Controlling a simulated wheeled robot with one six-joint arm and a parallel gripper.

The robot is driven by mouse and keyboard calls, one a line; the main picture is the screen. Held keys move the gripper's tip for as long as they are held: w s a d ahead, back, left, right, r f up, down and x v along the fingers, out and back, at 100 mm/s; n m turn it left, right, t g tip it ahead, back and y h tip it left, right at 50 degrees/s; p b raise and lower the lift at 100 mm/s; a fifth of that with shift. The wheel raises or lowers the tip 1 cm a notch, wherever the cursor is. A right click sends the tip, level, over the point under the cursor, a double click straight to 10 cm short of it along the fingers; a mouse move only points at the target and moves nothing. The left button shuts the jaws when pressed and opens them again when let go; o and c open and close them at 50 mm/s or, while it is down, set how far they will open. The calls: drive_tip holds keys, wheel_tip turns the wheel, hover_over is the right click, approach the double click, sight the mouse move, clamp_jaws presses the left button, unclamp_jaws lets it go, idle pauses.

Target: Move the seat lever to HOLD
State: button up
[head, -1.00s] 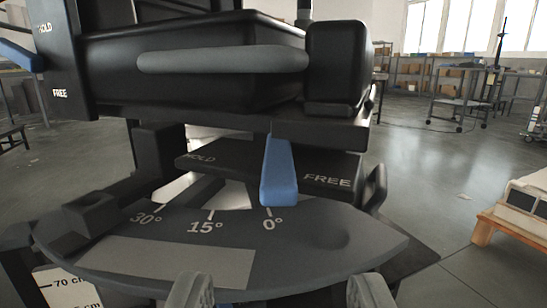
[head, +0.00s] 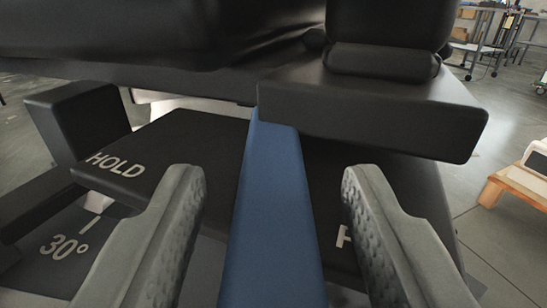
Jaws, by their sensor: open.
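The blue seat lever (head: 268,215) runs down the middle of the head view, beneath the black seat. My gripper (head: 268,190) is open, with one grey finger to the left of the lever and one to the right. Gaps show between the lever and both fingers. Behind the lever is a black label plate (head: 190,140). Its HOLD marking (head: 116,164) is at the left. The FREE marking at the right is mostly hidden by the right finger. The lever stands between the two markings as seen from here.
The black seat underside (head: 150,45) and a black block (head: 375,110) hang close above the fingers. A dark block (head: 80,125) stands at the left. Part of the angle scale with its 30° mark (head: 64,247) shows at lower left. A wooden pallet (head: 518,190) is far right.

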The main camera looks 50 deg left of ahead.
drive_tip(key=shift+w+a, duration=0.1)
drive_tip(key=shift+a, duration=0.05)
clamp_jaws()
